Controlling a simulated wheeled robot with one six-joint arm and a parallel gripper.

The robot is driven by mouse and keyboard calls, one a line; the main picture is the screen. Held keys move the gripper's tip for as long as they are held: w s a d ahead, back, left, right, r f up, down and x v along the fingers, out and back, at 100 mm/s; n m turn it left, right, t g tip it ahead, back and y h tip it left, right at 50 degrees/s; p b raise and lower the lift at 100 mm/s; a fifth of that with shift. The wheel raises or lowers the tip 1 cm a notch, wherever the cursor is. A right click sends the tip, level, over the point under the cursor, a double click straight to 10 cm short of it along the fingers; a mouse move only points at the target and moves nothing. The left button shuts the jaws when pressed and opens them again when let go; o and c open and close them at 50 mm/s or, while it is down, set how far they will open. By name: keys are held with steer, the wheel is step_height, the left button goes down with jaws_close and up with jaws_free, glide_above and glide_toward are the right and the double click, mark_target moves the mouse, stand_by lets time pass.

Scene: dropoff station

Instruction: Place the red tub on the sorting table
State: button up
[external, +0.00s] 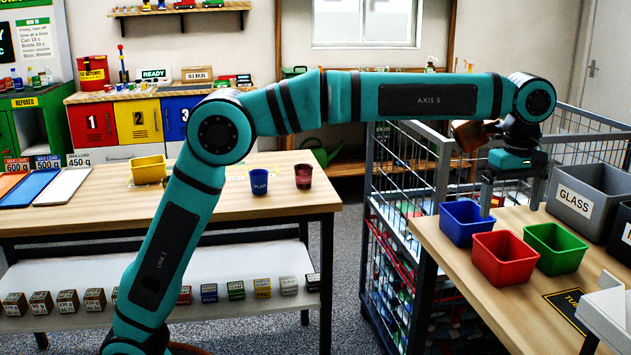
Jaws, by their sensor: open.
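The red tub (504,259) stands upright on the right-hand wooden table, in front of the blue tub (466,222) and to the left of the green tub (555,248). My gripper (512,205) hangs from the end of my teal arm, pointing down just behind the red tub and between the blue and green tubs. Its jaws are open, and the lower fingers are partly hidden by the tubs. I cannot tell which table is the sorting table; the left-hand wooden table (90,208) is a candidate.
A yellow tub (148,170), a blue cup (259,183) and a dark red cup (304,176) stand on the left table, with flat trays (63,187) at its left. A grey GLASS bin (587,197) stands behind the green tub. A wire cage (402,165) fills the gap between tables.

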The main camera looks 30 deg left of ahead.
steer(key=w+a+r+m+t+h, duration=0.1)
steer(key=w+a+r+t, duration=0.2)
steer(key=a, duration=0.7)
steer(key=w+a+r+m+h, duration=0.15)
steer(key=a+r, duration=0.25)
steer(key=a, duration=0.6)
steer(key=w+a+r+m+t+h, duration=0.1)
steer(key=w+a+r+t, duration=0.2)
steer(key=a, duration=0.6)
steer(key=s+a+r+m+t, duration=0.1)
steer(key=s+a+r+t, duration=0.1)
steer(key=a, duration=0.8)
steer(key=s+a+r+m+t, duration=0.1)
steer(key=s+a+t, duration=0.1)
steer(key=a, duration=0.7)
steer(key=s+a+f+m+t+y, duration=0.1)
steer(key=s+a+t+y, duration=0.1)
steer(key=s+a, duration=0.6)
steer(key=s+a+f+m+t+y, duration=0.1)
steer(key=s+a+f+m+t, duration=0.1)
steer(key=s+a+t, duration=0.3)
steer(key=s+a, duration=0.4)
steer(key=a, duration=0.3)
steer(key=shift+s+a+f+y, duration=0.2)
steer(key=shift+f+y, duration=0.05)
steer(key=shift+y, duration=0.1)
